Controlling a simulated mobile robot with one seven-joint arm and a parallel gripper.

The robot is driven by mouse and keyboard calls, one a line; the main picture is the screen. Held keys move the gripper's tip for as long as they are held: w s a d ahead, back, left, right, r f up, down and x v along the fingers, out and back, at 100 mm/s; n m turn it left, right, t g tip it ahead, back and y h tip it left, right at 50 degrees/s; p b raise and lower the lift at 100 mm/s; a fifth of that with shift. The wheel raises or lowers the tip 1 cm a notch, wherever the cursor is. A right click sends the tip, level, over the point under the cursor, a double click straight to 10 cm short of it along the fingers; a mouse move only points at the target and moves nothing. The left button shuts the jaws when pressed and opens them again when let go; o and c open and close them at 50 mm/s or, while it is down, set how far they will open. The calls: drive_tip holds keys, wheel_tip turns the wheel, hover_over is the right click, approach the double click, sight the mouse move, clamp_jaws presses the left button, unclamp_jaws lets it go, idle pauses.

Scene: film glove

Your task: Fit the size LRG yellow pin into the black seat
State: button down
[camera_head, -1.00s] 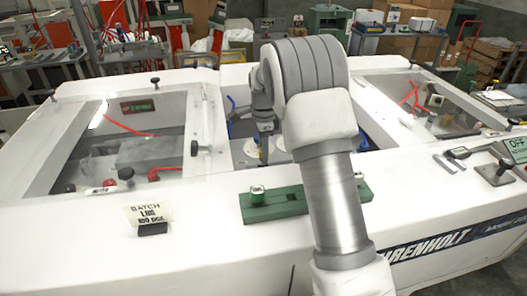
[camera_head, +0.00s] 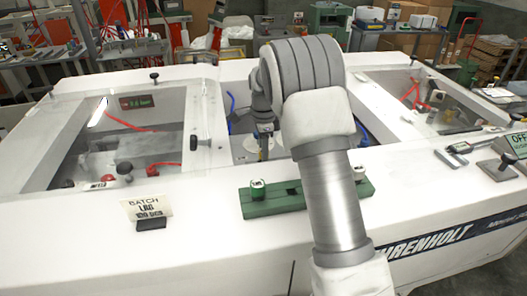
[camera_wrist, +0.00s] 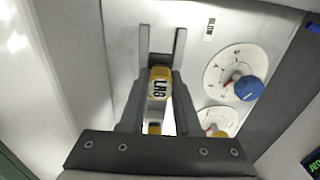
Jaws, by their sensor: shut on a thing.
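The LRG pin (camera_wrist: 158,90) is yellow and white with a black LRG label. In the wrist view it sits between the two grey fingers of my gripper (camera_wrist: 161,65), which is shut on it. In the head view my gripper (camera_head: 264,140) hangs down inside the machine's middle recess, partly hidden behind my arm. The pin is too small there to make out clearly. I cannot make out the black seat in either view.
A panel with a blue-knobbed dial (camera_wrist: 250,88) and a second dial (camera_wrist: 215,120) lies right of my gripper. A green block (camera_head: 283,203) holding white-topped pins stands on the white front ledge. A BATCH card (camera_head: 147,207) stands left of it. Clear covers flank the recess.

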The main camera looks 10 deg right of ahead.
drive_tip(key=shift+f, duration=0.5)
drive_tip(key=c, duration=0.5)
unclamp_jaws()
drive_tip(key=shift+c, duration=0.2)
wheel_tip(320, 180, up, 18)
drive_tip(key=shift+f+b, duration=0.25)
drive_tip(key=shift+b, duration=0.2)
